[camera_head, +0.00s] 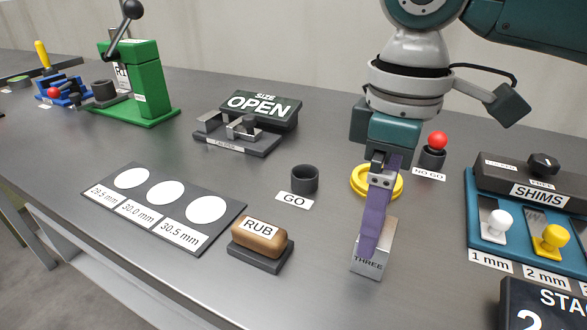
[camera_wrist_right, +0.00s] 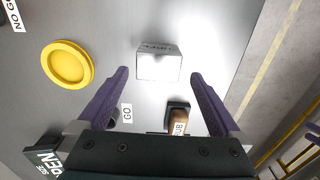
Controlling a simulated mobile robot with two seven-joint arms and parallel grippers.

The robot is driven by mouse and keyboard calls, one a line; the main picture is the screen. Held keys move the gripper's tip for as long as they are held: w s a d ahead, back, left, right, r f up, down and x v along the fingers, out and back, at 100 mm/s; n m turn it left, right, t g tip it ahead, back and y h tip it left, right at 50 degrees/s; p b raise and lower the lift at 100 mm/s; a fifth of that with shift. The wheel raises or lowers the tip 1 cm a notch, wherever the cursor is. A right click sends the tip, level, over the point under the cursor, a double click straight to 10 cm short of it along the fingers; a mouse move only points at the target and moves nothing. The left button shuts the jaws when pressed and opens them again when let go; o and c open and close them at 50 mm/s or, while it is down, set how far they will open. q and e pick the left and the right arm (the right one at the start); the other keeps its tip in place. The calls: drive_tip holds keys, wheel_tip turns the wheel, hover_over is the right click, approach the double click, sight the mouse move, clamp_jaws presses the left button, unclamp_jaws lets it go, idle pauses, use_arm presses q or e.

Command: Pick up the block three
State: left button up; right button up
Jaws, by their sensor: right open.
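Block three is a silver metal block (camera_head: 369,266) standing on the grey table, with the word THREE on its front face. My right gripper (camera_head: 371,248) points down over it, and a purple finger hides part of the block in the head view. In the right wrist view, the block (camera_wrist_right: 158,66) sits centred between the tips of the two spread purple fingers (camera_wrist_right: 158,76). A gap shows on each side, so the gripper is open and empty. I cannot tell how far down the fingertips reach.
A yellow ring dish (camera_head: 397,190) lies behind the gripper. The RUB block (camera_head: 260,240) and the dark GO cup (camera_head: 304,179) stand to the left. The blue SHIMS rack (camera_head: 485,238) is at the right. Bare table surrounds block three.

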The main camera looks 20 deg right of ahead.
sight(374, 268)
drive_tip(key=f, duration=0.4)
drive_tip(key=shift+s+d+f, duration=0.1)
drive_tip(key=shift+d+f, duration=0.05)
drive_tip(key=shift+d, duration=0.15)
clamp_jaws()
idle(0.5)
